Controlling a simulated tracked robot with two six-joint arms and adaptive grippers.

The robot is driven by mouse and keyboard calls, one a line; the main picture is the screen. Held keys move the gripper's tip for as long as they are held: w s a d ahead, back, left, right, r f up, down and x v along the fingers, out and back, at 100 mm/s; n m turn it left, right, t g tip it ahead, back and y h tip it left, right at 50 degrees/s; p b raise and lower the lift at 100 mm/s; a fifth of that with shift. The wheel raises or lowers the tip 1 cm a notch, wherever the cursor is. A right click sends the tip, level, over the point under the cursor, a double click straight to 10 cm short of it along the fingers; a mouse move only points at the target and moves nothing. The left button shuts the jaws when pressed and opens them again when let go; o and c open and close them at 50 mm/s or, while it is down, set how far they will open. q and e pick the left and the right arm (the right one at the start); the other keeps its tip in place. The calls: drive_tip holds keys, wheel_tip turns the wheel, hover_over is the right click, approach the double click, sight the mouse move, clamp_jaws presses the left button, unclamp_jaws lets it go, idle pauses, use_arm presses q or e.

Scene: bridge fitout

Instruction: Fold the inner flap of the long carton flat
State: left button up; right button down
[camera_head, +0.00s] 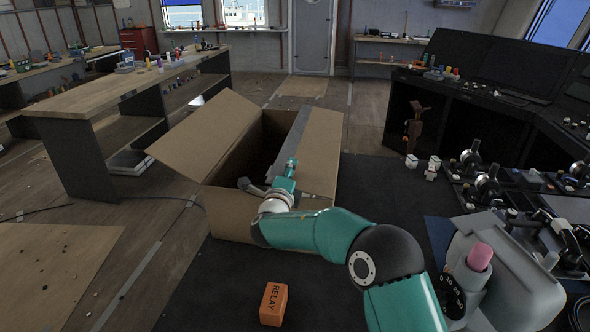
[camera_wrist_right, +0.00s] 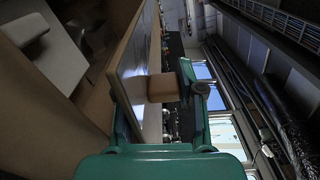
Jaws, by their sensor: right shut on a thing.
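The long open carton (camera_head: 228,211) stands on the dark mat, its inside in shadow. Its left flap (camera_head: 205,135) spreads outward, and its right flap (camera_head: 322,150) slopes outward too. A grey strip (camera_head: 293,137) runs along the inner right edge. My right gripper (camera_head: 268,184) is at the near right of the opening, shut on a carton panel. In the right wrist view a brown panel (camera_wrist_right: 128,58) runs down between the fingers, with a tan piece (camera_wrist_right: 163,87) beside it. Whether the held panel is flap or wall cannot be told. My left gripper is not in view.
An orange box marked RELAY (camera_head: 273,303) lies on the mat in front of the carton. Small white figures (camera_head: 432,168) and a crowded console (camera_head: 500,170) stand at the right. A workbench (camera_head: 120,95) stands behind left. Wooden floor lies open between.

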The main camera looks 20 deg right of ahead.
drive_tip(key=shift+a+f, duration=0.25)
drive_tip(key=shift+f, duration=0.35)
drive_tip(key=c, duration=1.1)
unclamp_jaws()
wheel_tip(320, 180, up, 11)
drive_tip(key=shift+d+f, duration=0.15)
